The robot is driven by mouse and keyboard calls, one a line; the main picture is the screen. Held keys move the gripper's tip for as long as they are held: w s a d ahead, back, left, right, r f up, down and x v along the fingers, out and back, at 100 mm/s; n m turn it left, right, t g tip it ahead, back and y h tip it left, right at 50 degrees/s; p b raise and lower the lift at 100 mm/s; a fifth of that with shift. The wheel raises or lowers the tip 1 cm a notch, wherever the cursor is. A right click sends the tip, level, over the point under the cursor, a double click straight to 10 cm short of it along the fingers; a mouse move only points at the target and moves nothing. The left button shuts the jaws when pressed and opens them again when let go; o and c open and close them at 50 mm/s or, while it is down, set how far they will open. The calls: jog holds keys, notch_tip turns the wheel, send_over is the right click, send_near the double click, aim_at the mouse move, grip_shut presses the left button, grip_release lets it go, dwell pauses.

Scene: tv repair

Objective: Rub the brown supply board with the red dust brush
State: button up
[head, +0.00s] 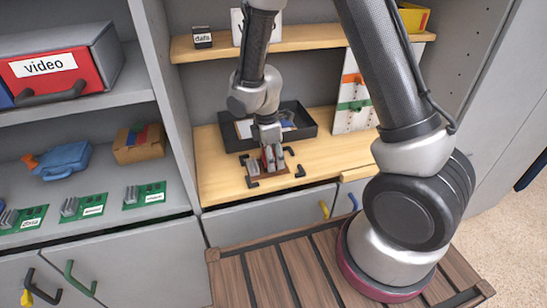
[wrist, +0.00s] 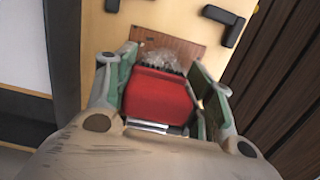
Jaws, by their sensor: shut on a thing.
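The red dust brush (wrist: 160,97) is between the fingers of my gripper (wrist: 163,75), which is shut on it. Its dark and pale bristles (wrist: 163,60) point to the brown supply board (wrist: 190,48), which lies flat on the wooden worktop. The bristles overlap the board's near part in the wrist view; I cannot tell for sure whether they touch it. In the head view my gripper (head: 267,150) points down over the board (head: 283,170), with a little of the brush's red (head: 267,158) showing. The gripper and grey parts hide much of the board there.
Black corner brackets (head: 300,171) stand around the board. A black tray (head: 308,126) with items is behind my gripper. A white panel with coloured handles (head: 352,118) leans at the right. Green boards (head: 84,207) lie on the left shelf. The worktop's right part is clear.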

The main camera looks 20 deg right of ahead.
aim_at(288, 163)
jog(key=shift+d, duration=0.1)
jog(key=shift+s+d+f, duration=0.1)
jog(key=shift+d, duration=0.95)
jog(key=shift+d, duration=0.15)
jog(key=shift+d, duration=1.05)
jog(key=shift+d, duration=0.95)
jog(key=shift+d+r, duration=0.15)
jog(key=shift+r, duration=0.1)
